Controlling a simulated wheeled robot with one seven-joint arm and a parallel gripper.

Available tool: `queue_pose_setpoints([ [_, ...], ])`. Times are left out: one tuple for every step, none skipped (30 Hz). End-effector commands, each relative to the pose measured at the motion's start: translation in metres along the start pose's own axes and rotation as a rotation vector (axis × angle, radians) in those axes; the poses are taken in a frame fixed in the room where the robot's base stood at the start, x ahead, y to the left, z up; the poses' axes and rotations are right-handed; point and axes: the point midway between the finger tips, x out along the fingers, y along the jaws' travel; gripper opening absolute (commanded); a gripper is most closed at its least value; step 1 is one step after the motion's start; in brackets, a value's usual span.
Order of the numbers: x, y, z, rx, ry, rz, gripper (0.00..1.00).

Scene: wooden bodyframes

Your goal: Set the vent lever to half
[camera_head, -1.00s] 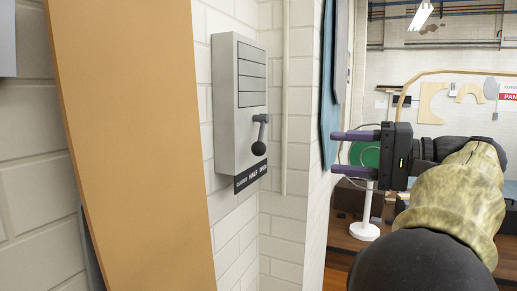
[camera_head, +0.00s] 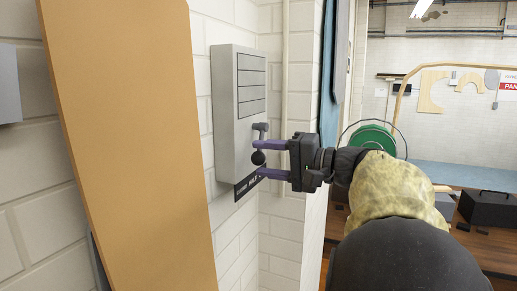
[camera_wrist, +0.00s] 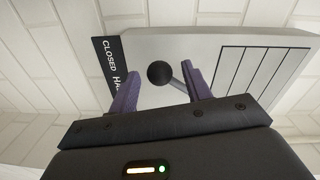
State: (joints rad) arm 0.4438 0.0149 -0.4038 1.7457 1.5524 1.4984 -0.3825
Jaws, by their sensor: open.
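The vent lever (camera_head: 258,157) has a dark ball knob and hangs down from its pivot on the front of a grey wall box (camera_head: 225,110). A black label strip (camera_head: 250,183) below it is partly hidden by my gripper. My gripper (camera_head: 256,159) is open, with its purple fingers above and below the knob in the head view. In the wrist view the ball knob (camera_wrist: 159,72) lies ahead, between the two fingers (camera_wrist: 162,88) in the picture. I cannot tell whether either finger touches the lever. The label (camera_wrist: 110,65) reads "CLOSED" and part of "HALF".
A tan board (camera_head: 130,150) stands at the left, in front of the wall. A blue panel (camera_head: 329,80) hangs at the wall corner right of the box. A black case (camera_head: 488,208) sits at the far right.

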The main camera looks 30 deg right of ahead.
Motion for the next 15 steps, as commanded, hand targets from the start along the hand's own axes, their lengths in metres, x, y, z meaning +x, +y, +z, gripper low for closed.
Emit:
queue_pose_setpoints([
  [0.007,-0.003,-0.001,0.002,-0.003,-0.001,0.49],
  [0.011,-0.003,-0.001,0.002,-0.002,0.000,0.49],
  [0.015,-0.002,-0.001,0.002,-0.002,0.000,0.49],
  [0.018,-0.002,0.000,0.002,-0.002,0.000,0.49],
  [0.019,-0.001,0.000,0.001,-0.002,0.001,0.49],
  [0.021,-0.001,0.000,0.001,-0.001,0.001,0.49],
  [0.022,0.000,0.000,0.001,0.000,0.001,0.49],
  [0.022,0.000,0.000,0.001,0.001,0.001,0.49],
  [0.022,0.001,0.000,0.001,0.001,0.001,0.49],
  [0.022,0.001,0.000,0.000,0.001,0.001,0.49],
  [0.022,0.001,0.000,0.000,0.001,0.001,0.49],
  [0.022,0.001,0.000,0.000,0.001,0.001,0.49],
  [0.022,0.001,0.000,0.000,0.001,0.001,0.49],
  [0.022,0.001,0.000,0.000,0.001,0.001,0.49],
  [0.022,0.001,0.000,0.000,0.001,0.001,0.45],
])
